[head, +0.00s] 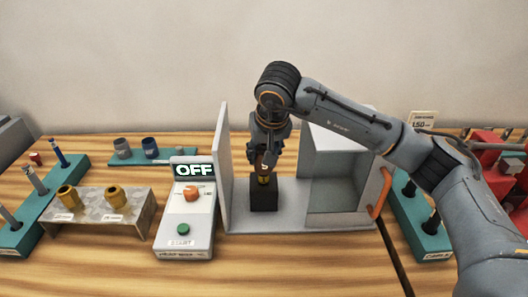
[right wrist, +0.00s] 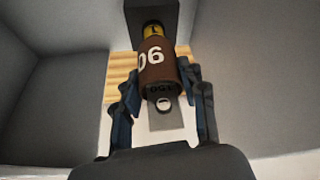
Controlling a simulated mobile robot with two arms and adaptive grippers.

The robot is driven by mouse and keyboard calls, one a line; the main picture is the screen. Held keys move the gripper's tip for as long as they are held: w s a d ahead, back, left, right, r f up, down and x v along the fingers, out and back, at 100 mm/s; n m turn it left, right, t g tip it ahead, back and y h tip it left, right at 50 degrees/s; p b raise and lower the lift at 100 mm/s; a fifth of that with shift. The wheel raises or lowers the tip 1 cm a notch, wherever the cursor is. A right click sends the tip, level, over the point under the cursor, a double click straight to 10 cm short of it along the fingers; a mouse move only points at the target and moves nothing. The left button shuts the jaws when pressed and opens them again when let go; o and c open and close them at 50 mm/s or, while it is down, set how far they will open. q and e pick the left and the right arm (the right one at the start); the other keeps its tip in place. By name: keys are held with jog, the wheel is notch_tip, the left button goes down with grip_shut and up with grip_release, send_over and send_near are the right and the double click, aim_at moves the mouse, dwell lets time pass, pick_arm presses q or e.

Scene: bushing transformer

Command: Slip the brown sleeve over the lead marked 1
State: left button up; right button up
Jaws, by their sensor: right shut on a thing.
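The brown sleeve (right wrist: 158,67) carries white digits and sits between the fingers of my right gripper (right wrist: 162,100). The yellow lead base marked 1 (right wrist: 153,29) lies directly beyond the sleeve's far end, roughly in line with it. A small silver tip (right wrist: 163,104) shows at the sleeve's near end, so the sleeve appears to be around the lead; how far it is seated is hard to tell. In the head view, the right gripper (head: 267,155) points down over the yellow base (head: 264,179) on a black block (head: 264,196). My left gripper is not in view.
The block stands inside a grey open-fronted box (head: 300,219) with walls close to my arm and an orange handle (head: 380,194). A control unit reading OFF (head: 185,245) stands left of it. A metal stand with brass parts (head: 90,222) and teal racks (head: 428,240) flank these.

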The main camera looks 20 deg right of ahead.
jog(key=o, duration=0.9)
jog(key=v, duration=1.2)
